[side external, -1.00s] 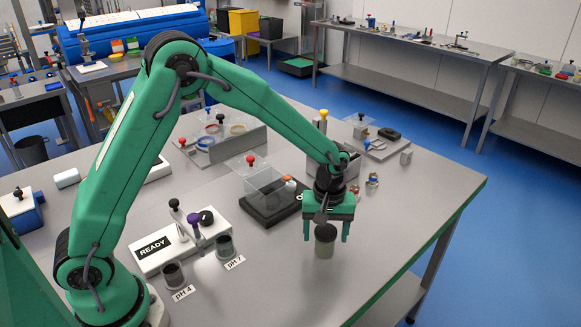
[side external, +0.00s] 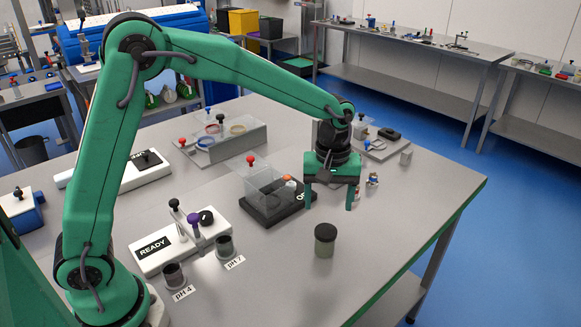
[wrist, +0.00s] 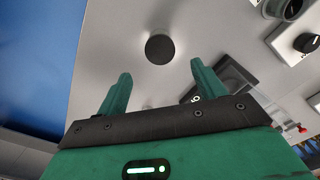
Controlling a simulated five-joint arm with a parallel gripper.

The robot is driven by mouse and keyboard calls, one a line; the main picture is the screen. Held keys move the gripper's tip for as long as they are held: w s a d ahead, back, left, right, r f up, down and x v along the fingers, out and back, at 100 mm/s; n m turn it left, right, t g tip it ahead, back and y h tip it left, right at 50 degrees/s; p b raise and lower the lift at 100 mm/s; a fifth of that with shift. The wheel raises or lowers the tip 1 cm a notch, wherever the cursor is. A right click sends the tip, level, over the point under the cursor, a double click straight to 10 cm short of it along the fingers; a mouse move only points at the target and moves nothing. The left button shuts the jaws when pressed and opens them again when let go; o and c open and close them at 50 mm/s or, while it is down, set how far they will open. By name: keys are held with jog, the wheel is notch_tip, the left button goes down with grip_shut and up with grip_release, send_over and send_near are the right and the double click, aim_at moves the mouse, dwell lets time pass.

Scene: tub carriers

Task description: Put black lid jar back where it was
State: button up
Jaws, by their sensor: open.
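The black lid jar (side external: 325,241) stands upright on the bare grey table, near the front right. It has a dark lid and a greenish-grey body. In the wrist view its round black lid (wrist: 159,49) shows from above, beyond the fingertips and between their lines. My gripper (side external: 331,207) is open and empty, above and behind the jar in the side view, and apart from it. In the wrist view both fingers of my gripper (wrist: 158,80) stand wide apart with nothing between them.
A clear box on a black scale (side external: 265,190) stands left of my gripper. A white READY device (side external: 180,240) and two small cups, pH 4 (side external: 174,276) and pH 7 (side external: 225,246), are further left. Small jars (side external: 372,180) stand behind. The table right of the jar is clear.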

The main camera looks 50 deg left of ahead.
dwell(0.4)
jog(key=s+a+r+m+t, duration=0.2)
jog(key=s+a+r+m, duration=0.3)
jog(key=s+r, duration=0.4)
jog(key=s+a+r+m+t, duration=0.1)
jog(key=s+a+m, duration=0.1)
jog(key=s, duration=0.4)
jog(key=s+a+r+m+t, duration=0.1)
jog(key=s+a+m+t, duration=0.1)
jog(key=s+a, duration=0.2)
jog(key=shift+s+t, duration=0.3)
jog(key=shift+s, duration=1.5)
